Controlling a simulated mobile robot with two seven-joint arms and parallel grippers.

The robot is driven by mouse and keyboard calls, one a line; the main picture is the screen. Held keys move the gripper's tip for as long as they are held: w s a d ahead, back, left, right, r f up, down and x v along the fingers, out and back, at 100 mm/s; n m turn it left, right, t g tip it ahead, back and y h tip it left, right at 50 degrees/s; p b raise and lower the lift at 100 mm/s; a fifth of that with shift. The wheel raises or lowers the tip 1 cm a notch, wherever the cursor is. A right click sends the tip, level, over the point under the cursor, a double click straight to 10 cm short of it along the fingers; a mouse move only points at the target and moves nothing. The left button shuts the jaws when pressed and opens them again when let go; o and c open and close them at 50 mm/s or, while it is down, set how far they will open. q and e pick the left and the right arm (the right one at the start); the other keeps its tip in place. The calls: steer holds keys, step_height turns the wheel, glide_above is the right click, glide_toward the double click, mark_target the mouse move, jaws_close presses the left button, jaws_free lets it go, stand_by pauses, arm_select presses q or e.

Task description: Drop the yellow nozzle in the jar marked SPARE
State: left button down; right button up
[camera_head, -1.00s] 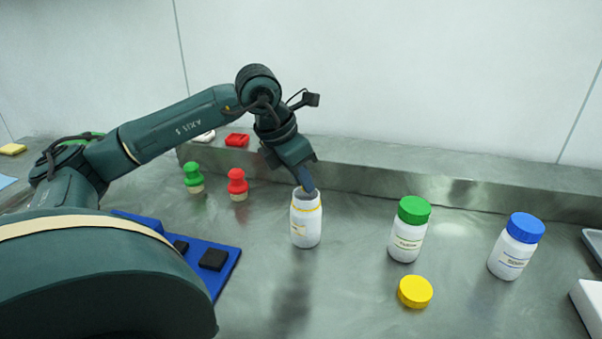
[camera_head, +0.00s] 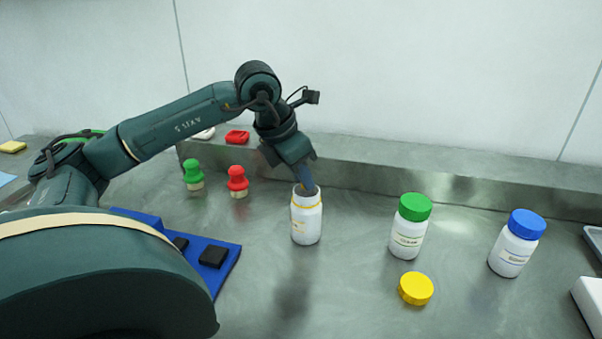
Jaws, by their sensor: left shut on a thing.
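An open white jar (camera_head: 306,224) with a yellow band at its neck stands upright in the middle of the counter; its label is too small to read. My left gripper (camera_head: 307,187) points down at the jar's mouth, its fingertips at or just inside the rim. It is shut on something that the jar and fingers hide. I cannot see the yellow nozzle. A yellow lid (camera_head: 415,288) lies flat on the counter, right of the open jar. My right gripper is not in view.
A green-lidded jar (camera_head: 407,240) and a blue-lidded jar (camera_head: 510,255) stand to the right. Green (camera_head: 193,172) and red (camera_head: 237,180) nozzle-like pieces stand behind left, near a blue holder (camera_head: 228,268). A metal ledge (camera_head: 420,180) runs along the back.

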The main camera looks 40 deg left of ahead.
arm_select(q)
steer(key=c, duration=0.7)
jaws_free()
steer(key=shift+c, duration=0.2)
step_height(320, 180, up, 8)
steer(key=p, duration=0.7)
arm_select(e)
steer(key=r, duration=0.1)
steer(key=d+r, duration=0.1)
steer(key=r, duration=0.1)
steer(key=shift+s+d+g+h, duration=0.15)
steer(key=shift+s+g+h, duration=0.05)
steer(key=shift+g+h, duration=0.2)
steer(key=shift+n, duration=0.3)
